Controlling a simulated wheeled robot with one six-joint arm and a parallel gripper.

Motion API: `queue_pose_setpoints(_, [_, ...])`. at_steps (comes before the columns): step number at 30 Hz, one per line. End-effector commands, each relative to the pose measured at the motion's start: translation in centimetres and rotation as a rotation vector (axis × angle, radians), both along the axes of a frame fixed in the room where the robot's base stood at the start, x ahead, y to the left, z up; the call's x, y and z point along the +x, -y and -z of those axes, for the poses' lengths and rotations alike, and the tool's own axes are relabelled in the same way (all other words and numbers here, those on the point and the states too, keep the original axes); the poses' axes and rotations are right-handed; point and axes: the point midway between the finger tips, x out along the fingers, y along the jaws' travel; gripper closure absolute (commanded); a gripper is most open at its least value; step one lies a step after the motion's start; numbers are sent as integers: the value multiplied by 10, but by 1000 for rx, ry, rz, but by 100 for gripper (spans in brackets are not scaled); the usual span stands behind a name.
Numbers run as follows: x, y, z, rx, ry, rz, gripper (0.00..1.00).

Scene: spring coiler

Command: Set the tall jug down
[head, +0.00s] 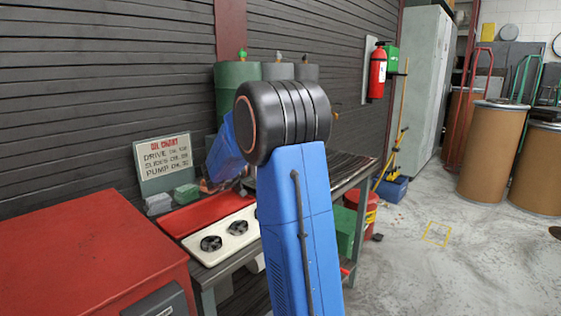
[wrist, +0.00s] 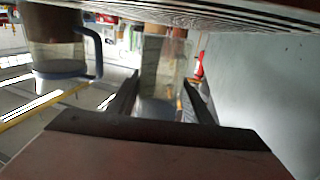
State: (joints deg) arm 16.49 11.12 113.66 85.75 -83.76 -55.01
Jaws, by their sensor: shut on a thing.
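In the wrist view, which looks upside down, a tall clear jug (wrist: 163,65) with brownish contents stands between the two dark fingers of my gripper (wrist: 162,100). The gripper is shut on it. Its base end points to the slatted surface at the top of the picture; I cannot tell whether it touches. A second clear jug (wrist: 55,52) with a blue rim and blue handle is to the left, apart from the gripper. In the head view my blue arm hides the gripper and both jugs.
A dark-topped workbench (head: 350,168) runs behind my arm. An oil chart sign (head: 163,157) stands by the wall. A red cabinet (head: 90,250) is at front left; open floor lies right.

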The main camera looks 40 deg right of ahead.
Motion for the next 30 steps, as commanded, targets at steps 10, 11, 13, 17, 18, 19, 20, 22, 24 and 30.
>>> queue_pose_setpoints(10, [0,0,8,0,0,0,84])
queue_pose_setpoints(11, [0,0,9,0,0,0,84])
queue_pose_setpoints(13, [0,0,11,0,-1,0,84])
queue_pose_setpoints(17, [0,0,14,1,-3,0,84])
queue_pose_setpoints(18, [0,0,14,2,-4,0,84])
queue_pose_setpoints(19, [0,0,15,3,-5,0,47])
queue_pose_setpoints(20, [0,0,15,3,-5,0,40])
queue_pose_setpoints(22, [0,0,16,3,-7,0,35])
queue_pose_setpoints(24, [0,0,17,4,-7,0,35])
queue_pose_setpoints(30, [0,0,17,6,-10,0,35])
